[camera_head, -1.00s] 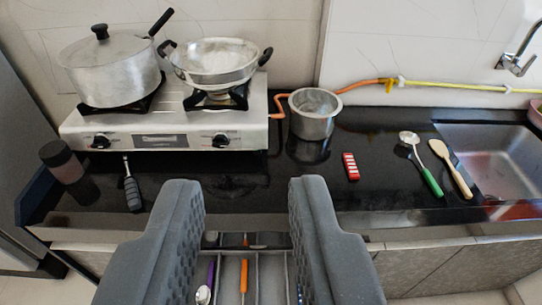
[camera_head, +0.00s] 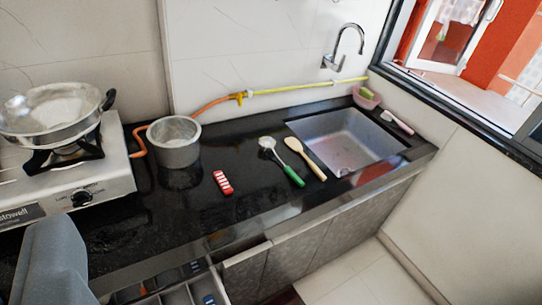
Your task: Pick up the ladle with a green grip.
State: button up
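The ladle with a green grip (camera_head: 293,175) lies on the black counter, left of the sink. Its pale round head points to the back left and its green grip to the front right. A pale wooden spatula lies close beside it on the right. Of my gripper (camera_head: 52,262), only one grey finger shows, at the bottom left corner; the other finger is out of view. It is well to the left of the ladle and apart from it. I cannot tell how wide it is open.
A metal pot (camera_head: 175,142) and a red-and-white block (camera_head: 222,182) lie left of the ladle. The sink (camera_head: 345,140) is to its right, with a tap (camera_head: 345,45) behind. A stove (camera_head: 85,185) stands at the left. An open drawer (camera_head: 180,292) juts out below the counter.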

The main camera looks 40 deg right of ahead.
aim_at(266, 143)
jog(key=k, duration=1.65)
jog(key=z, duration=1.55)
jog(key=i, duration=2.4)
jog(key=u, duration=1.5)
